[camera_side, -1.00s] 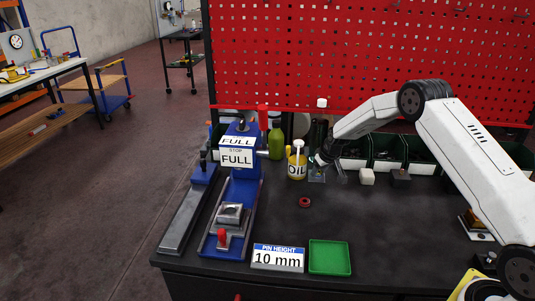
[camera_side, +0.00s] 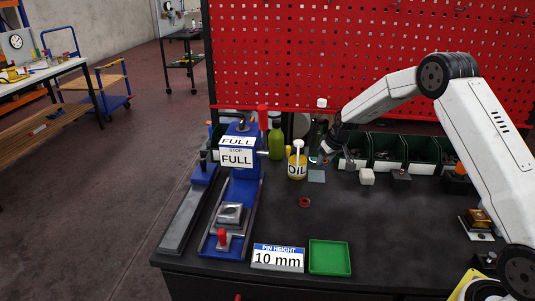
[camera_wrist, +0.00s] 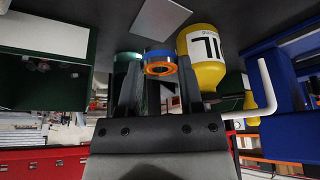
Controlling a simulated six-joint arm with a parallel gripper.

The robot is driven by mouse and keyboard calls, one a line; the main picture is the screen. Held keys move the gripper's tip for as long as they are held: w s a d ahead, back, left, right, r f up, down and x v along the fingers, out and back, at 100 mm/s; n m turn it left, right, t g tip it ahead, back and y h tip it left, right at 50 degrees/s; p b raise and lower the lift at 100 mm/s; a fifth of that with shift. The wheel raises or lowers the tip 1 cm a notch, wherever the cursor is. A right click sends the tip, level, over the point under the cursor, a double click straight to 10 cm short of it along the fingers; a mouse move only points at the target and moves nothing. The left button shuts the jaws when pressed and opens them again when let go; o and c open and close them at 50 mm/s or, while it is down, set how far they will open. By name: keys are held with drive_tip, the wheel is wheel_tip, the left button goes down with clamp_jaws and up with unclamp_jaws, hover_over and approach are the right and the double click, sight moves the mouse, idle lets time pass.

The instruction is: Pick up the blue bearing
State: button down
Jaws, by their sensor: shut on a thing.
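The blue bearing (camera_wrist: 160,55), a blue ring with orange inside it, is between the fingertips of my gripper (camera_wrist: 160,70) in the wrist view. My gripper is shut on it. In the side view, my gripper (camera_side: 320,159) is above the table, just right of the yellow oil can, and the bearing is too small to make out clearly. A flat grey square plate (camera_side: 316,176) lies bare on the table below my gripper; it also shows in the wrist view (camera_wrist: 160,18).
The yellow oil can (camera_side: 297,168) stands close to my gripper's left. A red ring (camera_side: 305,202) lies on the table. A blue press (camera_side: 238,180) stands left, a green tray (camera_side: 330,257) at the front. Dark green bins (camera_side: 387,150) line the back.

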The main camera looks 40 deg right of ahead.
drive_tip(key=s+a+r, duration=0.3)
drive_tip(key=s+r, duration=0.3)
drive_tip(key=s, duration=0.5)
drive_tip(key=shift+r, duration=0.35)
drive_tip(key=shift+w+a, duration=0.1)
drive_tip(key=shift+a, duration=0.05)
drive_tip(key=w+a+n+y, duration=0.1)
drive_tip(key=w+a+n, duration=0.2)
drive_tip(key=a, duration=0.7)
drive_tip(key=w+a+f+n+y, duration=0.1)
drive_tip(key=w+a+n, duration=0.2)
drive_tip(key=a, duration=0.8)
drive_tip(key=w+a+f+n+g+y, duration=0.1)
drive_tip(key=w+a+n, duration=0.2)
drive_tip(key=w+a, duration=0.3)
drive_tip(key=shift+a+f, duration=0.1)
drive_tip(key=shift+a, duration=2.1)
drive_tip(key=shift+f, duration=0.2)
